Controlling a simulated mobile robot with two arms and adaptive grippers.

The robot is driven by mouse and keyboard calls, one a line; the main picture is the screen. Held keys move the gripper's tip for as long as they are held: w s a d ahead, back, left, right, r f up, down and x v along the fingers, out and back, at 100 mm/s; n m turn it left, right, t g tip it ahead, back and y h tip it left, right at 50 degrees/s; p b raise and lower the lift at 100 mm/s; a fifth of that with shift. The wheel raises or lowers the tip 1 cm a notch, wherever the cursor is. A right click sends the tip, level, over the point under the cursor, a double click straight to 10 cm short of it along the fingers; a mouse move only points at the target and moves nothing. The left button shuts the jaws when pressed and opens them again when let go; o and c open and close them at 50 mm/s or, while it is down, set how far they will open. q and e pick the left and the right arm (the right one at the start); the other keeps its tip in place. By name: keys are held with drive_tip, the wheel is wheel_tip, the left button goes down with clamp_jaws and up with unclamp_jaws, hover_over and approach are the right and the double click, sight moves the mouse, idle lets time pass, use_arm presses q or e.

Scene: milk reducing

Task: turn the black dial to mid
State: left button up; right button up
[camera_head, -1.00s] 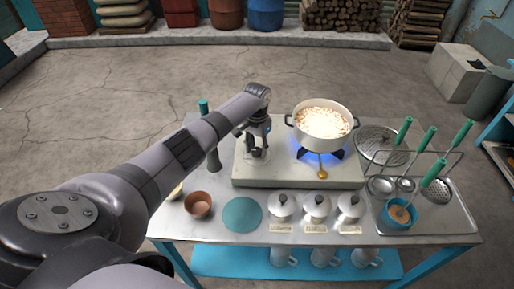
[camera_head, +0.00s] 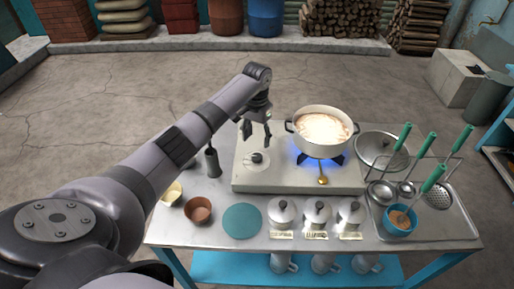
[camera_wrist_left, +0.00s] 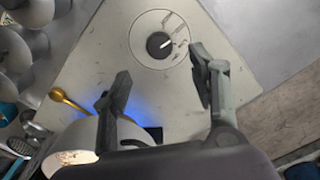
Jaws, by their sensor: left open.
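The black dial (camera_head: 256,157) sits on a round white plate on the left part of the pale stove top (camera_head: 270,181). In the left wrist view the black dial (camera_wrist_left: 159,44) shows a white pointer line and lettering around one side of its plate; the lettering is too small to read surely. My left gripper (camera_head: 257,136) is open and empty, above the dial and apart from it. In the left wrist view its fingers (camera_wrist_left: 160,88) are spread, with the dial beyond the tips. My right gripper is in neither view.
A white pot (camera_head: 322,132) of pale liquid stands over a blue flame (camera_head: 304,158) right of the dial. A brass knob (camera_head: 323,180) is at the stove front. Lidded canisters (camera_head: 317,213), a copper bowl (camera_head: 198,210) and a rack of green-handled ladles (camera_head: 431,179) stand around.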

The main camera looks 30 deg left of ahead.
use_arm(q)
wheel_tip(320, 180, up, 4)
drive_tip(key=shift+f, duration=0.15)
idle(0.6)
